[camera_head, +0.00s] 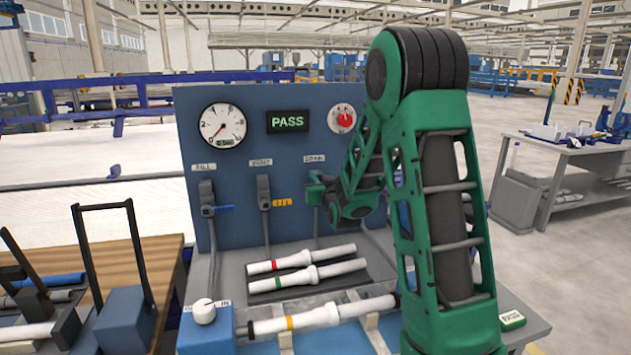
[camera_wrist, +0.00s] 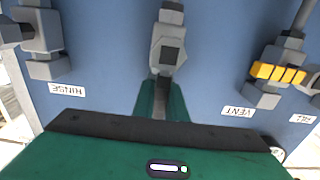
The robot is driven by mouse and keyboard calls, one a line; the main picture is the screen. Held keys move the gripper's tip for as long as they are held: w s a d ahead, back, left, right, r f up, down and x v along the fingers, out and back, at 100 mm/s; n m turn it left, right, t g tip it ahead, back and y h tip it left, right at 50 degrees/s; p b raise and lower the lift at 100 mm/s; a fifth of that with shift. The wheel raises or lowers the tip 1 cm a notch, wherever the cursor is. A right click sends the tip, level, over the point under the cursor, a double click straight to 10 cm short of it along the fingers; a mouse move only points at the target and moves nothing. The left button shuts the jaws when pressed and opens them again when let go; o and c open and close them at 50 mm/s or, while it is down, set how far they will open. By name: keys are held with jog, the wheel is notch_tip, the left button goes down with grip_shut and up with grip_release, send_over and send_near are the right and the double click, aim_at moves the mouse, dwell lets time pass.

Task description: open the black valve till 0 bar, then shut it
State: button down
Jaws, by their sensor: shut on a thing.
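The black valve, under the DRAIN label, is mostly hidden behind my gripper (camera_head: 318,182) in the head view. In the wrist view the grey valve body (camera_wrist: 168,42) stands mid-panel, and my gripper (camera_wrist: 159,100) is shut on its dark handle. Between the fingers the handle runs roughly in line with the pipe stub, not crosswise like the yellow one.
The blue-handled valve (camera_head: 208,209) and yellow-handled valve (camera_head: 265,204) stand left on the blue panel (camera_head: 240,165), handles crosswise. A display (camera_head: 287,121) reads PASS beside a red dial (camera_head: 342,118). White pipes (camera_head: 321,317) lie on the bench below.

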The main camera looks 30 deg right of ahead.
jog(key=s+d+f+m, duration=0.1)
jog(key=d+f+m, duration=0.4)
jog(key=m, duration=1.2)
jog(key=shift+s+m, duration=0.2)
jog(key=shift+m, duration=0.2)
jog(key=shift+f, duration=0.2)
dwell(0.4)
jog(key=c, duration=1.8)
grip_release()
jog(key=shift+d, duration=0.1)
